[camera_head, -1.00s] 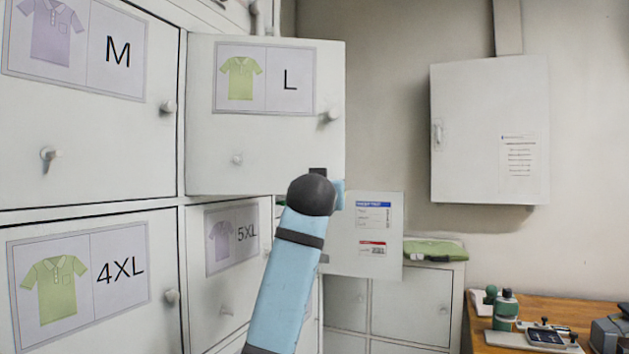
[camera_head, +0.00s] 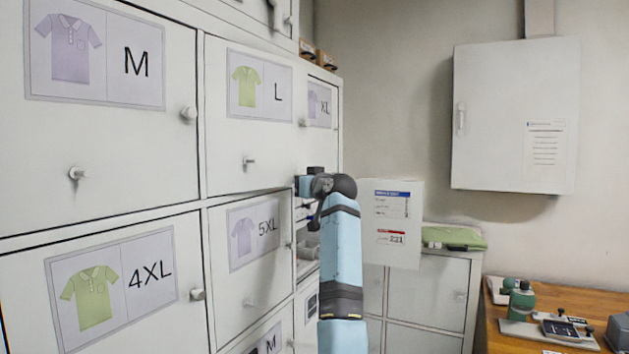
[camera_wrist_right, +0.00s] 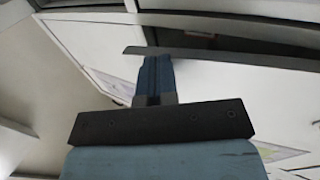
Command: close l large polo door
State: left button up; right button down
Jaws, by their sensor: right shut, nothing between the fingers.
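The L door (camera_head: 222,140) carries a label with a lime-green polo and the letter L. In the head view it lies about in line with the cabinet front, between the M door and the XL door; whether it is fully flush I cannot tell. My right gripper (camera_head: 303,186) is at the L door's lower right corner, with its fingers turned toward the cabinet. Its fingers are shut and empty in the right wrist view (camera_wrist_right: 154,78). Whether they touch the door is unclear. My left gripper is out of view.
The M door (camera_head: 110,130), 4XL door (camera_head: 120,330) and 5XL door (camera_head: 228,290) look closed. A panel with notices (camera_head: 405,245) sticks out right of my arm. Beyond are a wall cabinet (camera_head: 515,85) and a wooden bench (camera_head: 560,310) with tools.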

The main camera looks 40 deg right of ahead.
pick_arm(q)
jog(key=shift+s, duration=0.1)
pick_arm(e)
jog(key=shift+w+a, duration=0.15)
jog(key=shift+w, duration=0.9)
pick_arm(q)
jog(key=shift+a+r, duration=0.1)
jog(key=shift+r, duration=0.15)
jog(key=shift+p, duration=0.3)
